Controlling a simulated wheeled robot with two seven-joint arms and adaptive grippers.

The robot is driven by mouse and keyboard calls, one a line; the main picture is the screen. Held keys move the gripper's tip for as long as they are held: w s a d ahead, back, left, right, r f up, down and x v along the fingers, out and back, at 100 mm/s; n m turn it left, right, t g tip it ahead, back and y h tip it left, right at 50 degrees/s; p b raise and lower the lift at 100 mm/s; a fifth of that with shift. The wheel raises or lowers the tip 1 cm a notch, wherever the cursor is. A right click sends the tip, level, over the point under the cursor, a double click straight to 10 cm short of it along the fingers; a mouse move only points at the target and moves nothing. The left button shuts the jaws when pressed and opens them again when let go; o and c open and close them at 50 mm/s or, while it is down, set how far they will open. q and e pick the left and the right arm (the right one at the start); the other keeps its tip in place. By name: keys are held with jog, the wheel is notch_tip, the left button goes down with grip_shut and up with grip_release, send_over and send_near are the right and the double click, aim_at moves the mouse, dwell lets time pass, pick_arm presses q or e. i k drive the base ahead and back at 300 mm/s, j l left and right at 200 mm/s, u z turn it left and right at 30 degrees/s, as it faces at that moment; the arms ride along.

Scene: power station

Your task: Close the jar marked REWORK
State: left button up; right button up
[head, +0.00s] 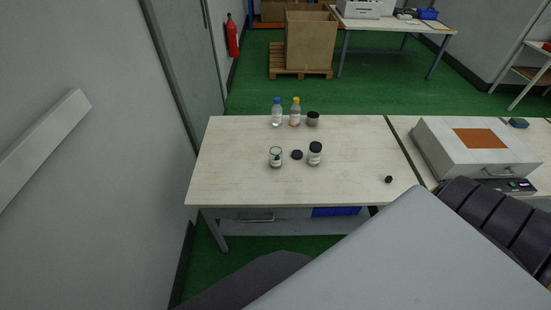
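A clear jar (275,158) with a pale label stands upright on the light wooden table (235,180); it shows no lid on top. A black round lid (297,155) lies on the table just right of it. A second jar (315,155) with a pale label stands right of the lid and has a black lid on. The labels are too small to read, so I cannot tell which jar is marked REWORK. Neither of my grippers is in view.
Behind the jars stand a blue-capped bottle (277,114), a yellow-capped bottle (295,113) and a dark round container (313,119). A small black object (388,180) lies at the right. A grey box-shaped device (475,149) occupies the adjoining table. The left tabletop is clear.

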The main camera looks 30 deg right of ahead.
aim_at(276, 153)
jog(key=z, duration=1.3)
